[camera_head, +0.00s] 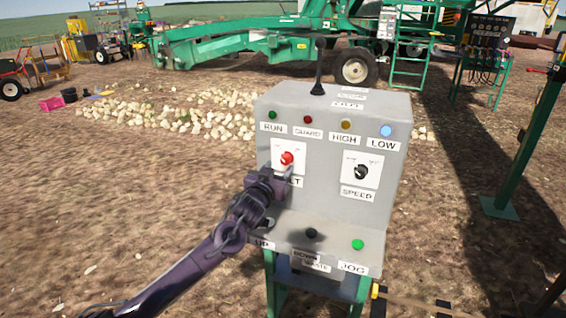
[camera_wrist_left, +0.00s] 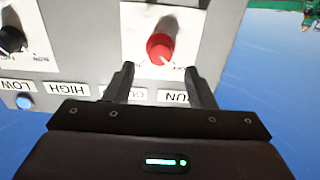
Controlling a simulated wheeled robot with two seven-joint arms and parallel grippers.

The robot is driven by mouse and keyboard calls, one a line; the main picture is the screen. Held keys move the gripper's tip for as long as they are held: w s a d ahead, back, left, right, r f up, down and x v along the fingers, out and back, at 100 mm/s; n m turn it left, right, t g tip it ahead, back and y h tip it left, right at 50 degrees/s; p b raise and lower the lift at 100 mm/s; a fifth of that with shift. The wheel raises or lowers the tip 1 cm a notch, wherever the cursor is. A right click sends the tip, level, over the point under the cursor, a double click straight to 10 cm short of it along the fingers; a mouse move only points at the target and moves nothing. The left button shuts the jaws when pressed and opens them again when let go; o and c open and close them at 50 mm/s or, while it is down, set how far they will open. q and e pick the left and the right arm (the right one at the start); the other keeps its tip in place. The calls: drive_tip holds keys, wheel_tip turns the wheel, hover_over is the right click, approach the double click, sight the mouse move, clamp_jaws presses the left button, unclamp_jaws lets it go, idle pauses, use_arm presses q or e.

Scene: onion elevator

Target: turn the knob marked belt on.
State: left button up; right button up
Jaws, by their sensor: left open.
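The grey control box (camera_head: 330,215) stands in front of me. Its red knob (camera_head: 287,158) sits on a white plate at the upper left, above a label partly hidden by my gripper, with only its last letter or so readable. My left gripper (camera_head: 279,174) is just below the red knob, close to the panel. In the left wrist view the red knob (camera_wrist_left: 160,47) is ahead of the open fingers (camera_wrist_left: 160,84), roughly centred between them and apart from both. The gripper holds nothing. My right gripper is not in view.
A black speed knob (camera_head: 361,172) is on the right of the panel. Indicator lamps line its top, and a green jog button (camera_head: 357,244) is at the lower right. Onions (camera_head: 190,118) lie on the soil behind.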

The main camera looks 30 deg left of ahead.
sight(285, 161)
use_arm(q)
drive_tip(key=shift+x, duration=2.2)
drive_tip(key=c, duration=1)
